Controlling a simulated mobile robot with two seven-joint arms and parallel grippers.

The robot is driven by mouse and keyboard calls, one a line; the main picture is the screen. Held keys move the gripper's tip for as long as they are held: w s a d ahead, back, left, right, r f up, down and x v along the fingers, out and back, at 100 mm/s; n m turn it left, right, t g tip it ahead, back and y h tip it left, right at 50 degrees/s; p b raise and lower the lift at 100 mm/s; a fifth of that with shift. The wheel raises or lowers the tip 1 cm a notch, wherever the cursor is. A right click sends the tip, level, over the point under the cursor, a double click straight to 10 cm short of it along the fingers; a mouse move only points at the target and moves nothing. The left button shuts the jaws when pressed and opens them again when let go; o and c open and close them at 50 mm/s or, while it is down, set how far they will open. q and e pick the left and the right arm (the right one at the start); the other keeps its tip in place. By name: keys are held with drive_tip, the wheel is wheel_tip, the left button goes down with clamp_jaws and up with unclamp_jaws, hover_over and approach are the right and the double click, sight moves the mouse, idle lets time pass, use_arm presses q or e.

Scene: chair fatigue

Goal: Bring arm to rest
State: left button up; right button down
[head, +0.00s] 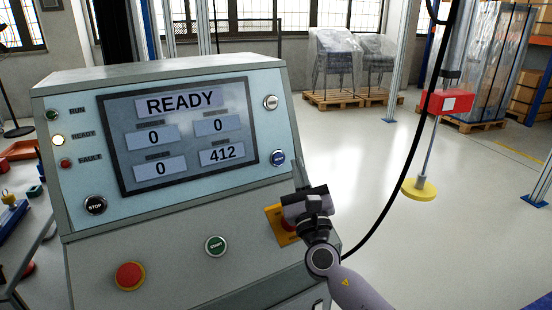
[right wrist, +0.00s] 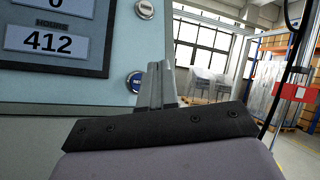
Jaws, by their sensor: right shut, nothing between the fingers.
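My right gripper (head: 308,196) is in front of the lower right part of a grey control console (head: 160,225), and its arm comes in from the bottom right. In the right wrist view its two fingers (right wrist: 158,85) are together with nothing between them. The gripper partly hides a red knob on a yellow plate (head: 279,228). I cannot tell whether it touches the console. The screen (head: 180,132) reads READY, with 0, 0, 0 and 412. My left gripper is not in view.
A red-boxed rod with a yellow disc (head: 419,189) hangs to the right. Wrapped chairs (head: 333,62) stand on pallets behind. The floor between is clear.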

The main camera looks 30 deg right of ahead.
drive_tip(key=s+d+f+m+g+h, duration=0.1)
drive_tip(key=s+f+m+g, duration=0.6)
drive_tip(key=m, duration=0.4)
drive_tip(key=s+d+f+m+g, duration=0.1)
drive_tip(key=s+f+m+g, duration=0.35)
drive_tip(key=f+m, duration=0.6)
drive_tip(key=s+a+f+m+g+y, duration=0.4)
drive_tip(key=s+a+m, duration=0.2)
drive_tip(key=s, duration=0.3)
drive_tip(key=s+a+f+m+g+y, duration=0.3)
drive_tip(key=s+a+m+g+y, duration=0.15)
drive_tip(key=s+a+m, duration=0.4)
use_arm(q)
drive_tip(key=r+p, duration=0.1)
drive_tip(key=p, duration=0.1)
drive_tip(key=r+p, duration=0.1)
drive_tip(key=p, duration=0.1)
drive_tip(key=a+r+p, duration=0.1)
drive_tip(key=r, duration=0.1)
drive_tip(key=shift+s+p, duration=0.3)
drive_tip(key=shift+p, duration=0.1)
use_arm(e)
drive_tip(key=w+a+f+n+t+y, duration=0.1)
drive_tip(key=w+f+n+t+y, duration=0.1)
drive_tip(key=w+t, duration=0.3)
drive_tip(key=f+t, duration=0.1)
drive_tip(key=t, duration=0.1)
drive_tip(key=shift+f+t, duration=0.4)
drive_tip(key=shift+w+a+y, duration=0.1)
drive_tip(key=shift+y, duration=0.15)
